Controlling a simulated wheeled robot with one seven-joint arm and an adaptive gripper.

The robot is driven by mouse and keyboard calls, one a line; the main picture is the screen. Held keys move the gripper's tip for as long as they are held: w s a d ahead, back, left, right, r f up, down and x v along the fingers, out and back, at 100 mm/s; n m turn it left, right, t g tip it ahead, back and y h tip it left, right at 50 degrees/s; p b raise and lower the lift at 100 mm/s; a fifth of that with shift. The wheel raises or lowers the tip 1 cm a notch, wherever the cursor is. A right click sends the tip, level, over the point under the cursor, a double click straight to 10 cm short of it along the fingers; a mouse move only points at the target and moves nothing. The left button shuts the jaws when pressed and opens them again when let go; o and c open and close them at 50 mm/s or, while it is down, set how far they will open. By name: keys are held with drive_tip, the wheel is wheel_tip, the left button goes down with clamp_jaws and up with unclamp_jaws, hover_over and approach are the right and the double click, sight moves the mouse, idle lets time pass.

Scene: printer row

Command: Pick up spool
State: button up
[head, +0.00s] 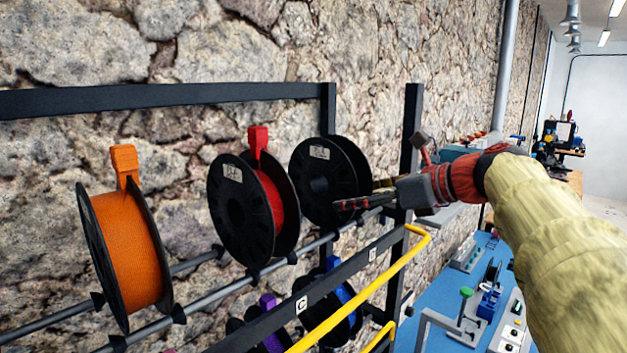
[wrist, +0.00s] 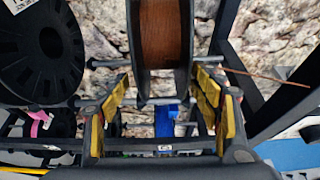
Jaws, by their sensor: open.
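Three spools with black flanges sit on the upper rack: an orange spool (head: 126,240) at the left, a red spool (head: 250,208) in the middle, and a black-flanged spool (head: 325,180) at the right. In the wrist view the spool ahead of my gripper shows brown filament (wrist: 162,35), with a loose strand to the right. My gripper (head: 362,196) is beside the right spool in the head view. In the wrist view my gripper (wrist: 162,88) is open, its yellow-padded fingers left and right of the brown spool's lower part. Contact cannot be told.
Dark rack rails (head: 200,297) carry the spools. A lower row holds purple and blue spools (head: 342,300). A yellow handle bar (head: 370,285) runs along the front. A blue bench (head: 440,318) with small parts is at the right. A stone wall stands close behind.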

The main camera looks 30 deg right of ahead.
sight(341, 199)
drive_tip(key=p+x, duration=0.1)
drive_tip(key=x, duration=0.4)
drive_tip(key=shift+w+d+r, duration=0.1)
drive_tip(key=shift+w, duration=0.1)
drive_tip(key=shift+s, duration=0.1)
drive_tip(key=c, duration=1.5)
drive_tip(key=shift+c, duration=0.2)
